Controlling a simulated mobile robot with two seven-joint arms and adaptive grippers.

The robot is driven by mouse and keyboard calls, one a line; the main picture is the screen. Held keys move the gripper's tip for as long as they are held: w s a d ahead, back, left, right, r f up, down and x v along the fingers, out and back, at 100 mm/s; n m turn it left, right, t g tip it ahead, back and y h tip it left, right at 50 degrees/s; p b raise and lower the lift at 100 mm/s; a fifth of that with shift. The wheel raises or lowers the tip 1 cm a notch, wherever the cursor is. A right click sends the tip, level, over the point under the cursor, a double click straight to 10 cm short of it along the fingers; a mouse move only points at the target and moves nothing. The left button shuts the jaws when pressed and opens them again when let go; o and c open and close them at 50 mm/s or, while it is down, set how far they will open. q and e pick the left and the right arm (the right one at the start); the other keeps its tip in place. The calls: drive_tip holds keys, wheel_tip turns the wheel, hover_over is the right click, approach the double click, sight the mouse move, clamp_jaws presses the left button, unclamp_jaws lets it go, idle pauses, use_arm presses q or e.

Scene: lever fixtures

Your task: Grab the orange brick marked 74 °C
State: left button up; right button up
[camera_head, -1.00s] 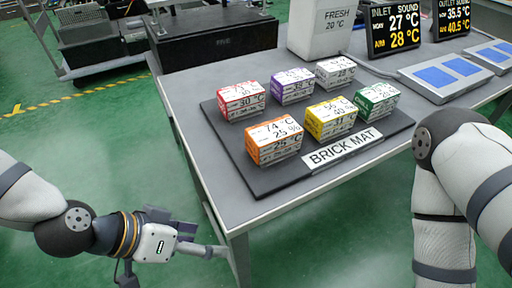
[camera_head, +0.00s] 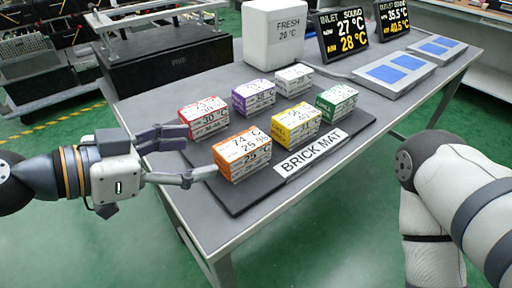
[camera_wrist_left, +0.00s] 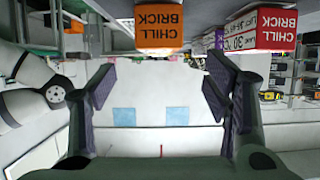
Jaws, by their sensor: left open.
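The orange brick marked 74 °C (camera_head: 243,154) sits on the dark brick mat (camera_head: 234,202) at its front left corner. My left gripper (camera_head: 200,156) is open and empty, just left of the orange brick. Its lower finger overlaps the brick's left edge in the head view; I cannot tell whether they touch. In the left wrist view, the orange brick (camera_wrist_left: 159,28) shows at the top, above the gap between the spread fingers (camera_wrist_left: 160,88). My right arm shows at the right of the head view, but its gripper is out of view.
The red brick (camera_head: 204,117) stands behind the orange one, close to my upper finger. The yellow (camera_head: 296,123), purple (camera_head: 254,97), white (camera_head: 294,80) and green (camera_head: 337,102) bricks share the mat. A white FRESH container (camera_head: 273,38) and display panels stand farther back.

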sight(220, 154)
use_arm(q)
drive_tip(key=x, duration=0.2)
drive_tip(key=b+x, duration=0.1)
drive_tip(key=x, duration=0.2)
drive_tip(key=shift+d+f, duration=0.1)
drive_tip(key=shift+f, duration=0.35)
drive_tip(key=b+x, duration=0.1)
drive_tip(key=x, duration=0.4)
drive_tip(key=shift+w+d, duration=0.25)
drive_tip(key=shift+d, duration=0.05)
use_arm(e)
drive_tip(key=s+f, duration=0.2)
drive_tip(key=shift+s+a+f+g, duration=0.15)
drive_tip(key=shift+s+f+g, duration=0.15)
drive_tip(key=shift+g, duration=0.1)
use_arm(q)
drive_tip(key=c, duration=1.5)
